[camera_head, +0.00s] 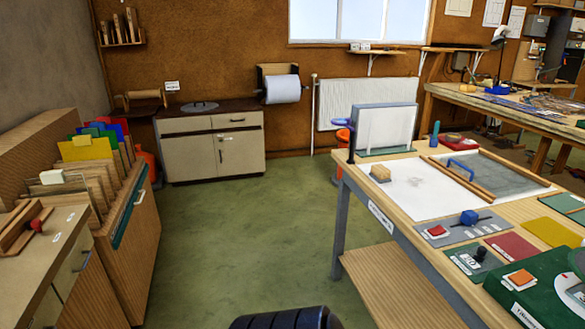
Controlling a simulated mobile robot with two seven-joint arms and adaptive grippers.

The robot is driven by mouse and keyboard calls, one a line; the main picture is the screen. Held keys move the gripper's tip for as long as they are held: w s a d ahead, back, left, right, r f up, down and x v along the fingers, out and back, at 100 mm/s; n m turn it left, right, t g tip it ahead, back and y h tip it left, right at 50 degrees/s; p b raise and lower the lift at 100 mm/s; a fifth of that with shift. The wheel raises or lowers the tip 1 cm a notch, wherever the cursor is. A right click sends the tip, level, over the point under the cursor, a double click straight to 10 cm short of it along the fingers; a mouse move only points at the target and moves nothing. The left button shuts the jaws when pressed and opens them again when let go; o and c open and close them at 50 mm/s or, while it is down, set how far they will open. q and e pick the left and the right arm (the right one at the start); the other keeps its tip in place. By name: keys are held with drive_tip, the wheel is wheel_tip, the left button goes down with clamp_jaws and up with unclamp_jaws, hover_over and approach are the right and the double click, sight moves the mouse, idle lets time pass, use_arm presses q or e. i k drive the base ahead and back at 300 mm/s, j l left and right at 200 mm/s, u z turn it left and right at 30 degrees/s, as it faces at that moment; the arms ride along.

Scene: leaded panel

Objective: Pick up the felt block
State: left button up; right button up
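A small tan block (380,173) with a greyish lower part sits on the white sheet at the left end of the right-hand workbench (400,213). It may be the felt block, but it is too small to tell its material. It stands apart from the things around it, with nothing on top of it. Neither of my grippers is in view.
A framed upright panel (384,128) stands behind the block. A wooden-railed grey board (485,172) lies to its right, and a blue-knobbed tool (469,217) nearer. A glass rack (105,180) stands left. Green floor (230,230) between is clear.

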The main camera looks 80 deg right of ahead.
sight(380, 174)
drive_tip(key=z, duration=3.35)
drive_tip(key=i+j, duration=0.2)
drive_tip(key=i+z, duration=0.05)
drive_tip(key=i, duration=0.05)
